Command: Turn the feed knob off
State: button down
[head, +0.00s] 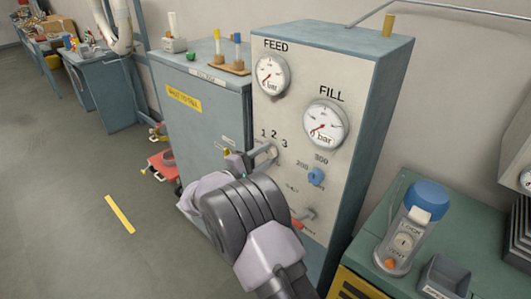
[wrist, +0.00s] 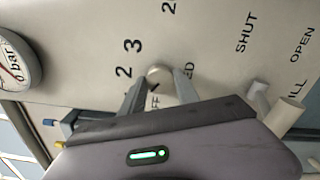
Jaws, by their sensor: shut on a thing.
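The feed knob (wrist: 158,72) is a small pale round knob on the light panel, beside the numbers 1, 2, 3 and a partly covered OFF label. In the wrist view my gripper (wrist: 160,84) has one finger on each side of the knob and is shut on it. Which mark the knob points to is hidden by the fingers. In the head view my gripper (head: 258,160) is at the panel just below the 1 2 3 marks, and my arm covers the lower left of the panel. The feed gauge (head: 270,76) is above, its needle hard to read.
The fill gauge (head: 325,123) and a blue knob (head: 316,177) are to the right on the panel. A pale fill lever (wrist: 282,115) with SHUT and OPEN marks is close to my gripper's right. A green bench (head: 455,225) with a blue-topped device stands at the right.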

jog(key=n+p, duration=0.1)
jog(key=n, duration=0.2)
jog(key=shift+n, duration=0.3)
jog(key=shift+n+p, duration=0.9)
jog(key=shift+n, duration=0.9)
jog(key=c, duration=0.9)
grip_release()
jog(key=p+v, duration=0.3)
jog(key=v, duration=1.4)
jog(key=shift+s, duration=0.2)
